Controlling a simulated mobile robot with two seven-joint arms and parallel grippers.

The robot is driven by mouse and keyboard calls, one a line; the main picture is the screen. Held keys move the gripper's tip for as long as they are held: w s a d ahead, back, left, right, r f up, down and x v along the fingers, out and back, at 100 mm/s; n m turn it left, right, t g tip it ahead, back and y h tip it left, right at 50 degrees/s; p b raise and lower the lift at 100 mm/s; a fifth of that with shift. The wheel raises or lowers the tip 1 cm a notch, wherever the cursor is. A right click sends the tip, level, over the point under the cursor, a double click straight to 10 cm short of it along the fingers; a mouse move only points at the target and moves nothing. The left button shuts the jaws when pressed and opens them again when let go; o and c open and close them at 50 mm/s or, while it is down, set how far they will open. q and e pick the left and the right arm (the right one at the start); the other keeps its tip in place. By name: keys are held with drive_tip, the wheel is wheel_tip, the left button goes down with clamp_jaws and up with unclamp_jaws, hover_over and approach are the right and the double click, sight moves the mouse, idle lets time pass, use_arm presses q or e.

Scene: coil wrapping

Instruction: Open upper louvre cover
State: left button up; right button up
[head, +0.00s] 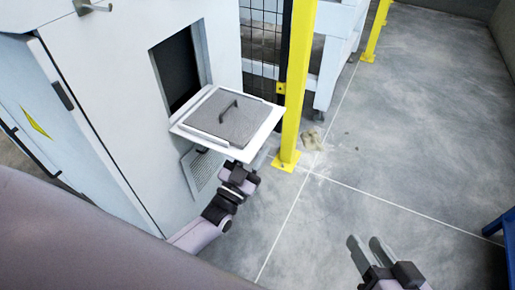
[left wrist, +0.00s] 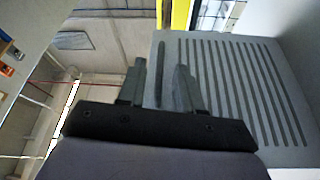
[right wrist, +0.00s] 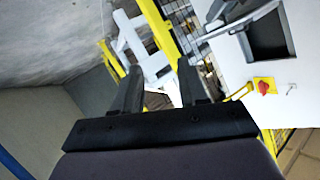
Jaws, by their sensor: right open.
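The upper louvre cover (head: 230,117) stands out nearly level from the white cabinet (head: 110,75), in front of a dark square opening (head: 177,70). A dark handle (head: 228,112) shows on its grey upward face. My left gripper (head: 240,167) is just under the cover's front edge. In the left wrist view a slotted grey panel (left wrist: 240,90) fills the right side, and a thin bar (left wrist: 160,75) shows between the parted fingers, with gaps on both sides. My right gripper (head: 366,241) is open and empty, away from the cabinet. The cover also shows edge-on in the right wrist view (right wrist: 240,18).
A lower louvre panel (head: 205,172) sits on the cabinet below the cover. A yellow post (head: 294,85) and mesh fence (head: 263,40) stand close to the right of the cover. A red knob (right wrist: 264,88) shows on the cabinet.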

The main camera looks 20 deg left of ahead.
sight(260, 136)
use_arm(q)
drive_tip(key=shift+w+d+r, duration=0.1)
drive_tip(key=shift+w+r, duration=0.15)
drive_tip(key=shift+w, duration=0.35)
use_arm(e)
drive_tip(key=shift+w+a+r, duration=0.15)
use_arm(q)
clamp_jaws()
drive_tip(key=shift+r+p, duration=0.45)
drive_tip(key=shift+r, duration=0.05)
drive_tip(key=r+p, duration=0.2)
drive_tip(key=r, duration=0.1)
drive_tip(key=shift+d+p, duration=0.2)
drive_tip(key=shift+p, duration=0.2)
drive_tip(key=shift+f, duration=0.1)
use_arm(e)
drive_tip(key=d+h, duration=0.2)
drive_tip(key=d, duration=0.1)
drive_tip(key=shift+s+d+r+n, duration=0.1)
drive_tip(key=shift+s+n, duration=0.2)
drive_tip(key=shift+s, duration=0.1)
